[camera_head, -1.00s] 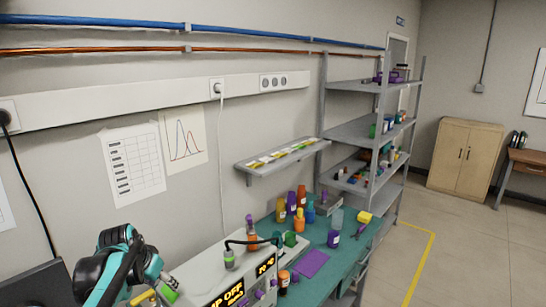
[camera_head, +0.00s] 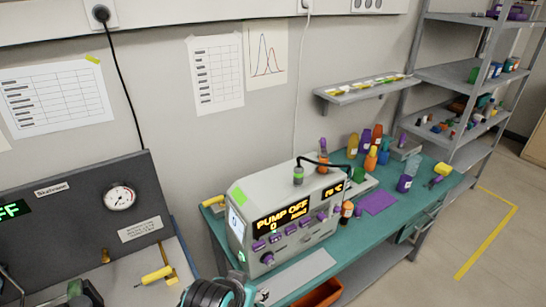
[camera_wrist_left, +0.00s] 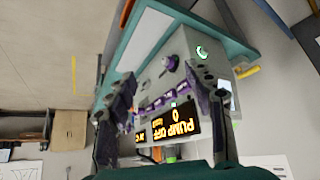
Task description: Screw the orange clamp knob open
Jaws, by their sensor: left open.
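I cannot make out an orange clamp knob with certainty in either view. The grey pump unit (camera_head: 290,212) stands on the teal bench, its amber display reading "PUMP OFF", with purple knobs along its front. It also shows upside down in the left wrist view (camera_wrist_left: 170,85). My left gripper (camera_wrist_left: 163,76) is open and empty, its two fingers spread in front of the unit's face, apart from it as far as I can tell. In the head view only part of my left arm (camera_head: 212,293) shows at the bottom edge. My right gripper is not in view.
A dark panel (camera_head: 88,225) with a gauge (camera_head: 120,197) stands at left, a yellow-handled part (camera_head: 157,275) before it. Several bottles stand behind the pump unit on the teal bench (camera_head: 415,205). An orange bin (camera_head: 325,293) is below the bench. The floor at right is clear.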

